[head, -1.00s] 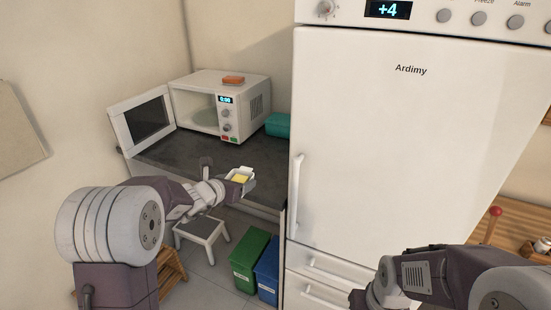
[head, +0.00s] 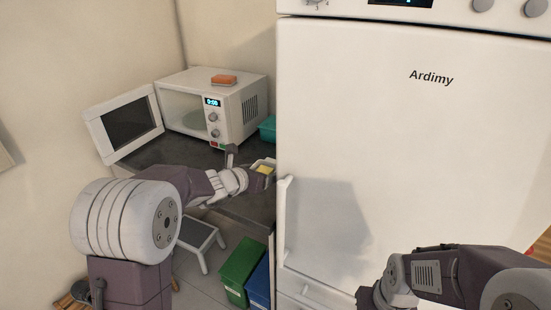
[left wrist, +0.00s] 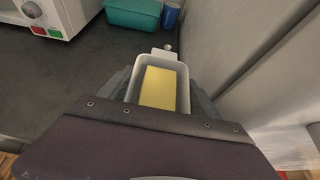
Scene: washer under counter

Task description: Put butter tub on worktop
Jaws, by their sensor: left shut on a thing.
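The butter tub (head: 264,166) is a small white open tub with a yellow block of butter inside. My left gripper (head: 252,176) is shut on it, in front of the microwave and close to the fridge's left edge. In the left wrist view the tub (left wrist: 158,70) sits upright between the fingers, with the butter (left wrist: 159,89) in it. The dark grey worktop (head: 180,152) runs under the microwave; it also shows in the left wrist view (left wrist: 75,85). I cannot tell the tub's height above it. My right arm shows at the lower right, but its fingers are hidden.
The white microwave (head: 243,107) stands on the worktop with its door (head: 131,129) open and an orange sponge (head: 224,80) on top. A teal bin (left wrist: 133,14) and blue can (left wrist: 170,17) stand at the back. The fridge (head: 400,150) bounds the right side. Worktop left of the tub is bare.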

